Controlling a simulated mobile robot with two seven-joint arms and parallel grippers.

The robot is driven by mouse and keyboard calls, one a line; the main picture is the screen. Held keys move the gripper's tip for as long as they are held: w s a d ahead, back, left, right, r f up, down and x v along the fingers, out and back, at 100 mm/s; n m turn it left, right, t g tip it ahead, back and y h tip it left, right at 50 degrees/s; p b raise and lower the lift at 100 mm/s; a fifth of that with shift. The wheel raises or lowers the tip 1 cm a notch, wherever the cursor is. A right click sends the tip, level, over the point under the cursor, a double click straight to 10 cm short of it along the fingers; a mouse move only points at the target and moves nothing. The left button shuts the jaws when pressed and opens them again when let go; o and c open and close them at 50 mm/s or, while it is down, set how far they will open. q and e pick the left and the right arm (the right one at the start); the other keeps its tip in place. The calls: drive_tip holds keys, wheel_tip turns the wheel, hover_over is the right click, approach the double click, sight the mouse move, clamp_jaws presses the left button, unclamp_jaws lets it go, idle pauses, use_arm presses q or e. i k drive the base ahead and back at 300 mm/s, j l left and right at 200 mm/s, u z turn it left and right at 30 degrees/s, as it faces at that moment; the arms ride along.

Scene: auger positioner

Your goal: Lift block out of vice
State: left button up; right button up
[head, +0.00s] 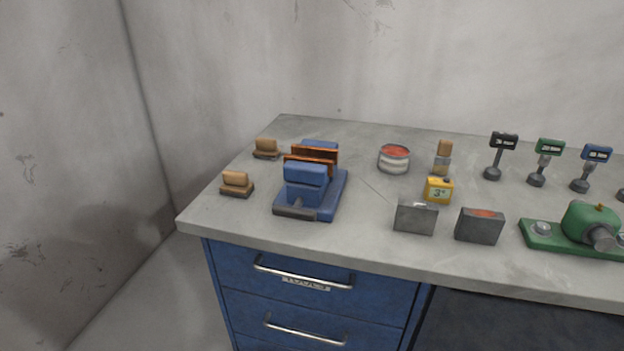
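A blue vice (306,184) stands on the left part of the grey workbench. Its near and far blue jaws face each other, and its dark handle end points to the bench's front. Orange-brown plate-like pieces (315,153) show upright between the jaws. I cannot tell whether they are jaw faces or a block, and the inside of the gap is mostly hidden by the near jaw. Neither of my grippers is in view.
The workbench (350,240) has blue drawers below. Brushes (236,182) lie left of the vice. A round tin (394,158), a yellow gauge (438,190), grey blocks (416,217) and a green machine (585,225) stand to the right. A wall closes the left side.

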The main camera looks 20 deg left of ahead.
sight(476, 225)
drive_tip(key=i+l, duration=0.2)
drive_tip(key=l, duration=0.15)
drive_tip(key=i+l, duration=0.15)
drive_tip(key=l, duration=0.15)
drive_tip(key=i+l, duration=0.2)
drive_tip(key=l, duration=0.15)
